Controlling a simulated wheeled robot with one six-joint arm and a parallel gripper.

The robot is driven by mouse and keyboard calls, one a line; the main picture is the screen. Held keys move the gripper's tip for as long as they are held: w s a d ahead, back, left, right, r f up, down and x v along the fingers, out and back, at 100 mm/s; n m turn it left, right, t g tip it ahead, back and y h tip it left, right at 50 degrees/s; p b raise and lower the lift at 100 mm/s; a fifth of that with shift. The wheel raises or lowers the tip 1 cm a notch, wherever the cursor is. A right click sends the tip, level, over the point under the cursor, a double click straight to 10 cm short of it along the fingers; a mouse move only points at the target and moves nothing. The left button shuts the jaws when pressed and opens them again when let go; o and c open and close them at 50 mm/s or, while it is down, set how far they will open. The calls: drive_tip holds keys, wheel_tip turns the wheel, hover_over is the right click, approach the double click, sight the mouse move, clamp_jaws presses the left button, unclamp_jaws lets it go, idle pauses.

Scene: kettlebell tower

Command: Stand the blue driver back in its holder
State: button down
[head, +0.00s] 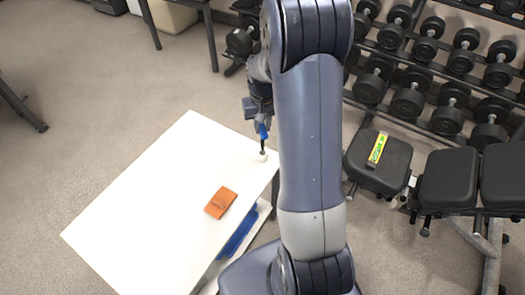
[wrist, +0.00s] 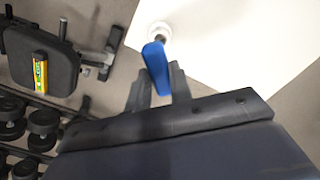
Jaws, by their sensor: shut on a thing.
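The blue driver (head: 263,131) is upright, with its dark shaft pointing down at the table's far right corner. My gripper (head: 261,119) is shut on its blue handle, which also shows between the fingers in the wrist view (wrist: 156,66). The small round white holder (head: 262,157) stands on the table directly under the driver. The shaft's lower end meets the holder's top in the head view; I cannot tell how far it is inside. In the wrist view the holder (wrist: 160,31) lies just beyond the handle, and the shaft is mostly hidden.
The white table (head: 150,215) carries an orange-brown wallet-like item (head: 220,202) nearer its front. A blue item (head: 238,235) sits on a lower shelf. A black bench (head: 378,160) with a yellow-green box (head: 378,149) and dumbbell racks stand to the right. Most of the tabletop is clear.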

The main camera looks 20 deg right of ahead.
drive_tip(key=shift+f, duration=0.1)
idle(0.5)
drive_tip(key=shift+f+b, duration=1.95)
drive_tip(key=shift+f, duration=0.9)
drive_tip(key=c, duration=1)
unclamp_jaws()
drive_tip(key=shift+c, duration=0.2)
drive_tip(key=shift+c, duration=0.3)
drive_tip(key=shift+c, duration=1.2)
drive_tip(key=shift+r, duration=0.15)
wheel_tip(320, 180, up, 7)
drive_tip(key=p, duration=0.5)
